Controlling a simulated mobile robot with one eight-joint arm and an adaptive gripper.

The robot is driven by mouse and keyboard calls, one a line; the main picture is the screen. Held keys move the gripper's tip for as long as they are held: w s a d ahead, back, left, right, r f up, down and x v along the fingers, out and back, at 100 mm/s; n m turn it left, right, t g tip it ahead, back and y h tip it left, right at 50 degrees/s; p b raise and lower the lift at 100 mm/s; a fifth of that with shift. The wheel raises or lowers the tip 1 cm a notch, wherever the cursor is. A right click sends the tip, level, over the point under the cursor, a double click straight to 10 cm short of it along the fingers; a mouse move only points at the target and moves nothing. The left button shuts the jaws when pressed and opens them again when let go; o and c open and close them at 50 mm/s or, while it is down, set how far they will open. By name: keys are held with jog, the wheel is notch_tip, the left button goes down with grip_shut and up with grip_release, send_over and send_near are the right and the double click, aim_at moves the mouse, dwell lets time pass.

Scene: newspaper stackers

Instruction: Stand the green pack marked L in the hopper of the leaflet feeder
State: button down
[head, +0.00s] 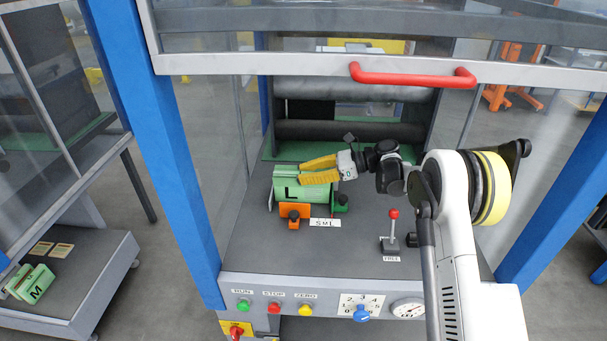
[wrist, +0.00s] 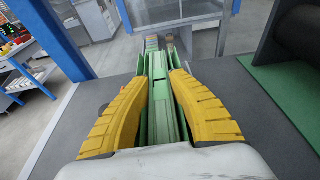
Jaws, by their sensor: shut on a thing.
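The green pack marked L (head: 289,191) stands upright on the grey bed of the leaflet feeder (head: 255,235), its L face toward the head camera. My gripper (head: 302,172) has its yellow fingers shut on the pack from the right, near its top. In the wrist view the pack (wrist: 164,110) lies between the two fingers (wrist: 158,80). An orange stop (head: 294,211) and a green stop (head: 341,201) with dark knobs stand at the near side of the pack, by an S M L label (head: 325,223). Whether the pack rests on the hopper floor cannot be told.
A raised guard with a red handle (head: 412,78) hangs above the bed. A red-knobbed lever (head: 394,230) stands right of the pack. Dark rollers (head: 350,130) lie behind. A green pack marked M (head: 34,285) is on the cart at left. The front panel has buttons (head: 274,308).

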jog(key=shift+f, duration=0.15)
jog(key=c, duration=1.2)
grip_release()
jog(key=v, duration=1.2)
jog(key=shift+w, duration=0.1)
